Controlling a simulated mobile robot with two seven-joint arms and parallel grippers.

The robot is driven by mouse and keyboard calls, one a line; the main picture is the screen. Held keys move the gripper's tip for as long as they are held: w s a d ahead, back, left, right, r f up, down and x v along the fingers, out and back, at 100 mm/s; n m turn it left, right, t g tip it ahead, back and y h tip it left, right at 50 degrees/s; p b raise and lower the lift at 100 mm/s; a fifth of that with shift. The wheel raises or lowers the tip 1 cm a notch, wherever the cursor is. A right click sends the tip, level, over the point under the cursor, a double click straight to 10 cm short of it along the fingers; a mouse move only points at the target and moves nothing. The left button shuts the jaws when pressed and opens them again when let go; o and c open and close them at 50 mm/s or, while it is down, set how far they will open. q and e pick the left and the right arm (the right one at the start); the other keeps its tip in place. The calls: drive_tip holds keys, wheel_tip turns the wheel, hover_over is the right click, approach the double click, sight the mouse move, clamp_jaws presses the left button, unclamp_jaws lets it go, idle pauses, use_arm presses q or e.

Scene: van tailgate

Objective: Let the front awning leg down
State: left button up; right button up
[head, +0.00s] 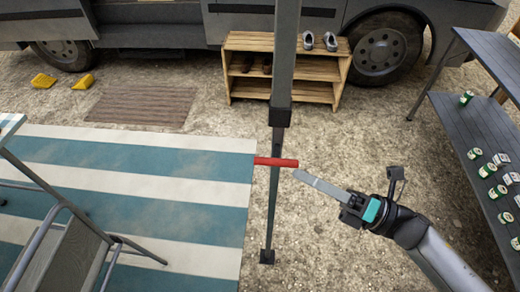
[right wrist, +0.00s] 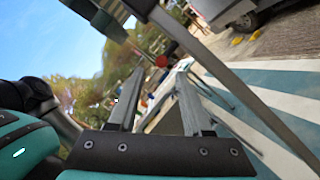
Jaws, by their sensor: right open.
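The front awning leg (head: 273,190) is a grey upright post with a thicker upper tube, a dark collar (head: 280,116) and a small foot on the gravel. A red handle (head: 276,161) sticks out sideways across the thin lower part, below the collar. My right gripper (head: 298,174) comes from the right, its fingertips close to the handle's right end. In the right wrist view the fingers are apart, and the round red handle end (right wrist: 161,61) shows between and beyond their tips. The leg (right wrist: 235,88) runs diagonally there. Contact cannot be told. My left gripper is out of view.
A striped mat (head: 130,172) lies left of the leg, with a folding chair (head: 70,245) on it. A wooden shoe rack (head: 245,85) stands behind, by the van. A dark shelf table (head: 480,125) with several cans is at right. Gravel between is clear.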

sight(274, 160)
drive_tip(key=x, duration=0.9)
drive_tip(key=shift+w+a+r+p, duration=0.1)
drive_tip(key=shift+w+a+p, duration=0.05)
drive_tip(key=shift+a+p, duration=0.2)
drive_tip(key=shift+c, duration=0.3)
clamp_jaws()
drive_tip(key=shift+r, duration=0.1)
drive_tip(key=shift+r, duration=0.1)
idle(0.3)
